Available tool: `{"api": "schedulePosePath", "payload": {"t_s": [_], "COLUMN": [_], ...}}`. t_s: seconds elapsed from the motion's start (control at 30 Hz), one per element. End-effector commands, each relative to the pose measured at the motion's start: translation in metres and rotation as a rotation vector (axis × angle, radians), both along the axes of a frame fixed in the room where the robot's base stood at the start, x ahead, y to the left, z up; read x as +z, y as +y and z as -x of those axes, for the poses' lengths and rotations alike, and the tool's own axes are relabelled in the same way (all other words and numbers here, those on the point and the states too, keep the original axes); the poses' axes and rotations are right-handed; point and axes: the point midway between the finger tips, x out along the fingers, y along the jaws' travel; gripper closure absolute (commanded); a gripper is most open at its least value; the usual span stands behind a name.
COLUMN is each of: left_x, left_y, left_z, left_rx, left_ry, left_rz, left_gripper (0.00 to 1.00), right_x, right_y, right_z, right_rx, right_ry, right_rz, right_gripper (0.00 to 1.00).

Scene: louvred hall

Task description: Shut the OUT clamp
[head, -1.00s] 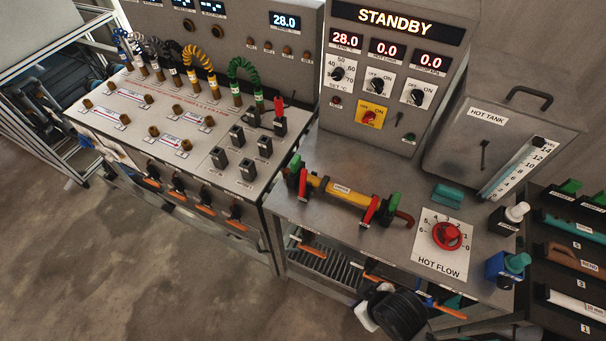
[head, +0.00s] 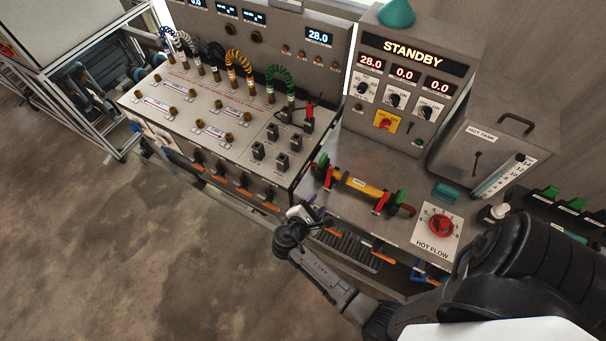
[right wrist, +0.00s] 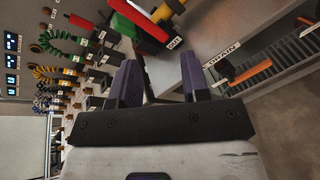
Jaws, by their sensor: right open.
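A yellow tube unit (head: 360,186) with green ends lies on the grey bench, with a red clamp near each end. The left red clamp (head: 328,177) shows in the right wrist view as a red bar (right wrist: 135,20), with an OUT label (right wrist: 174,43) at its near end. The right red clamp (head: 381,203) is farther along the tube. I cannot tell whether the OUT clamp's lever is up or down. My right gripper (head: 314,214) is open and empty, in front of the bench edge, short of the OUT clamp. Its purple fingers (right wrist: 160,80) are apart. My left gripper is out of view.
Orange-handled valves, one by a DRAIN label (right wrist: 222,57), sit below the bench's front edge near my right gripper. A sloped panel (head: 215,110) with coiled leads stands left. The HOT FLOW dial (head: 439,224) is right. The STANDBY cabinet (head: 412,85) stands behind.

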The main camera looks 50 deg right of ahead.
Motion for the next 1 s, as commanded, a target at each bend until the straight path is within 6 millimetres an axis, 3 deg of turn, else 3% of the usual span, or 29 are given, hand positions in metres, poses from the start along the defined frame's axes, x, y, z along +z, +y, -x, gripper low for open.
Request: {"api": "schedulePosePath", "payload": {"t_s": [0.2, 0.4, 0.67, 1.0], "left_x": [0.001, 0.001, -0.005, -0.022], "left_y": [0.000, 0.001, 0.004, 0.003], "left_z": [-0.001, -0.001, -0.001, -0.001], "left_rx": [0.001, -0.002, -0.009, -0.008], "left_ry": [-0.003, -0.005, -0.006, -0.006], "left_rz": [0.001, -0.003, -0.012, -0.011], "left_gripper": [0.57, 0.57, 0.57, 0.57], "right_x": [0.020, 0.020, 0.016, 0.008], "right_y": [-0.004, -0.004, -0.017, -0.060], "right_z": [-0.010, -0.012, -0.014, -0.021], "right_rx": [0.166, 0.216, 0.224, 0.221], "right_ry": [0.378, 0.539, 0.574, 0.571], "right_rz": [0.200, 0.219, 0.225, 0.224], "right_gripper": [0.57, 0.57, 0.57, 0.57]}}
